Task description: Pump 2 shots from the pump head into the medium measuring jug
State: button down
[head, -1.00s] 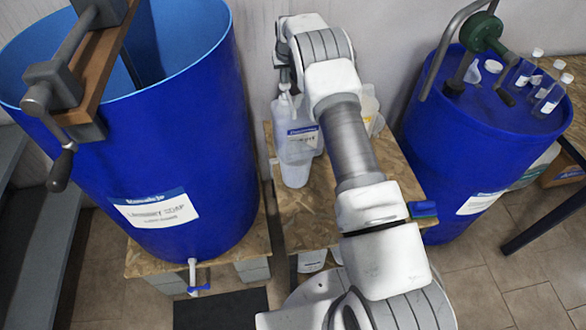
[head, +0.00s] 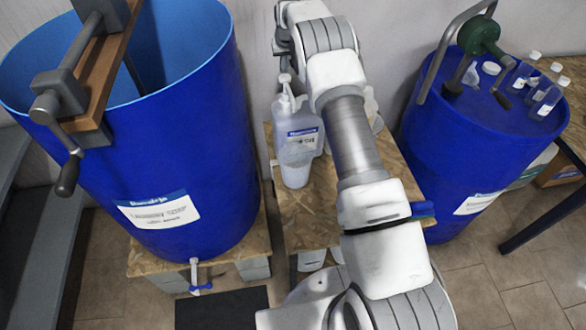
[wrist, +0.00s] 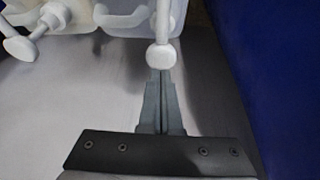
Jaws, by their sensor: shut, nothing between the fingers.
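A pump bottle with a blue and white label (head: 303,135) stands on the wooden stand. Its white pump head (head: 285,80) rises above it and also shows in the wrist view (wrist: 161,56). A clear, bluish measuring jug (head: 295,174) stands close in front of the bottle; its size and fill level cannot be told. My gripper (wrist: 162,76) is shut and empty, with its fingertips close to the pump head in the wrist view; whether they touch cannot be told. In the head view my gripper (head: 283,47) is small and partly hidden by my wrist, above the pump head.
A second pale container (head: 371,108) stands behind my arm; another white pump head (wrist: 20,46) shows in the wrist view. A large blue drum (head: 175,140) stands left, another blue drum (head: 455,140) right with several small bottles (head: 545,98) on top. The stand's front (head: 310,225) is bare.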

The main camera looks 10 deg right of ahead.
aim_at(285, 79)
jog(key=shift+f+b, duration=1.85)
jog(key=shift+f, duration=0.95)
jog(key=shift+r+p, duration=1.25)
jog(key=shift+r, duration=1.55)
jog(key=shift+r, duration=0.1)
jog(key=shift+r+p, duration=1.7)
jog(key=shift+r, duration=1.2)
